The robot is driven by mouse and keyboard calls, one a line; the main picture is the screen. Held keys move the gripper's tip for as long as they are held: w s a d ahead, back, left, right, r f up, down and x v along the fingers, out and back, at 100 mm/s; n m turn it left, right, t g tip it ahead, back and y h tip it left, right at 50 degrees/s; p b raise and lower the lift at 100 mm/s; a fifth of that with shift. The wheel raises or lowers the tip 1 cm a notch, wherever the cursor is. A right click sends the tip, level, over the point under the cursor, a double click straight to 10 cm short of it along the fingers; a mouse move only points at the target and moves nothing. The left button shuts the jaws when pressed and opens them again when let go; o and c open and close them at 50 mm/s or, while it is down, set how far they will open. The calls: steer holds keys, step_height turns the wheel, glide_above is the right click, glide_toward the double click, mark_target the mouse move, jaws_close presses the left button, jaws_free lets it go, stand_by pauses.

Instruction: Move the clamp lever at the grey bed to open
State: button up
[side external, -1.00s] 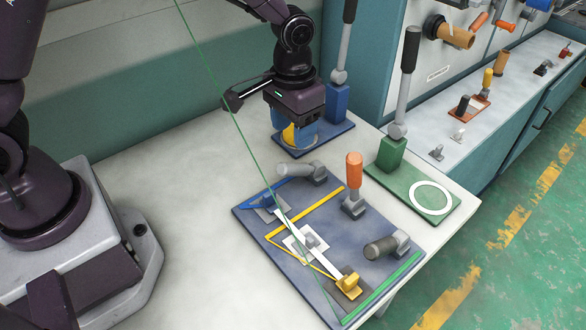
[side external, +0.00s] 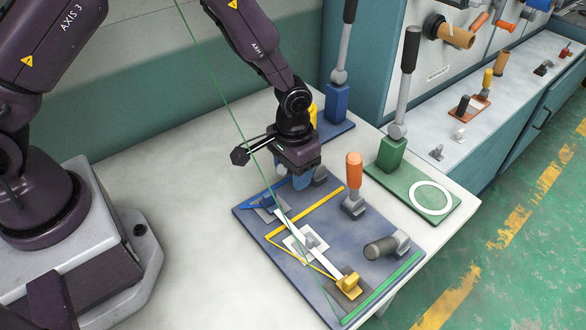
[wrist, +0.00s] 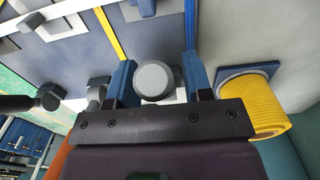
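The grey lever's round end (wrist: 154,80) sits between the two fingers of my gripper (wrist: 160,92) in the wrist view. The fingers are open, with a visible gap on the right side; the left finger is very near the lever, and I cannot tell if it touches. In the side view my gripper (side external: 296,182) is low over the back of the blue-grey board (side external: 330,215). It hides most of the grey lever, leaving only its grey mount (side external: 319,177) showing.
An orange lever (side external: 354,168) stands upright to the right, and a dark lever (side external: 381,247) lies nearer the front. A yellow roll (wrist: 255,108) stands close to my gripper. A green-based lever (side external: 391,156) is farther right. The table at left is clear.

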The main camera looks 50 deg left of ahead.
jaws_close()
steer(key=shift+r, duration=0.1)
steer(key=w+r+g, duration=0.1)
steer(key=g, duration=0.1)
steer(key=w+g, duration=0.1)
steer(key=g, duration=0.1)
steer(key=shift+r, duration=0.4)
steer(key=shift+w+r+g, duration=0.35)
steer(key=shift+w+g, duration=0.25)
steer(key=shift+g, duration=0.6)
steer(key=shift+w+r+g, duration=0.3)
steer(key=shift+w+g, duration=0.3)
steer(key=shift+g, duration=0.6)
steer(key=shift+o, duration=1)
jaws_free()
